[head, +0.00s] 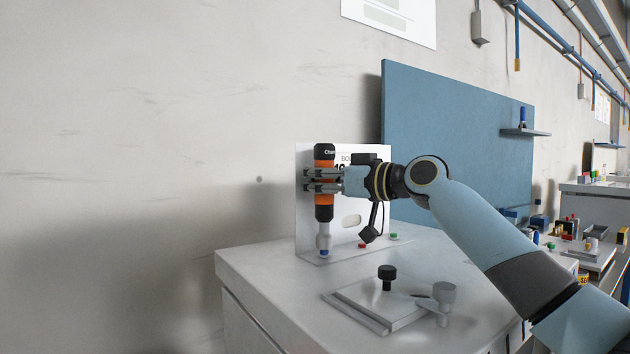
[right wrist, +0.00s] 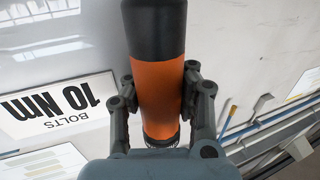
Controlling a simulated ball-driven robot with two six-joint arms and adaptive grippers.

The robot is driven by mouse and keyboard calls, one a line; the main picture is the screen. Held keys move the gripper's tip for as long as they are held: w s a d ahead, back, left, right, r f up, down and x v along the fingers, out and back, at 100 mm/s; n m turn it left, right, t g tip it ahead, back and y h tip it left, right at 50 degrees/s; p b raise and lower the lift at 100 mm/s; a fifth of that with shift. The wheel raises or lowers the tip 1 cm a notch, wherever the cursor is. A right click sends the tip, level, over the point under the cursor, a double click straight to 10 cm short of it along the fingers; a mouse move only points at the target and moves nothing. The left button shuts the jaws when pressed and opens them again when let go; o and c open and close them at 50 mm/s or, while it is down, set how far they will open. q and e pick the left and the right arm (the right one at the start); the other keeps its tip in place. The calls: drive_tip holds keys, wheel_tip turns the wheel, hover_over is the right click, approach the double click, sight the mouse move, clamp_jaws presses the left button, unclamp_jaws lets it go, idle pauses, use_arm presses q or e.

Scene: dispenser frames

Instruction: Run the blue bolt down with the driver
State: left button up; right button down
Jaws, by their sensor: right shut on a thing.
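My right gripper (head: 322,180) is shut on the orange and black driver (head: 324,205), which stands upright. In the right wrist view the gripper's fingers (right wrist: 160,95) press on both sides of the driver's orange body (right wrist: 160,75). The driver's grey lower end points down over the blue bolt (head: 324,252) at the left of the white bolt plate (head: 306,225). The tip looks to be at or just above the bolt; I cannot tell if they touch. A red bolt (head: 362,245) and a green bolt (head: 393,237) stand further right. My left gripper is not in view.
A grey plate (head: 360,312) with a black knob (head: 387,275) and a grey knob (head: 444,294) lies at the front of the white cabinet top (head: 250,268). A blue panel (head: 440,130) stands behind. The cabinet top's left front is clear.

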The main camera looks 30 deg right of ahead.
drive_tip(key=shift+f+b, duration=0.8)
idle(1.0)
drive_tip(key=shift+s+a+f+b, duration=0.1)
drive_tip(key=shift+s+b, duration=0.05)
drive_tip(key=shift+b, duration=0.3)
idle(1.1)
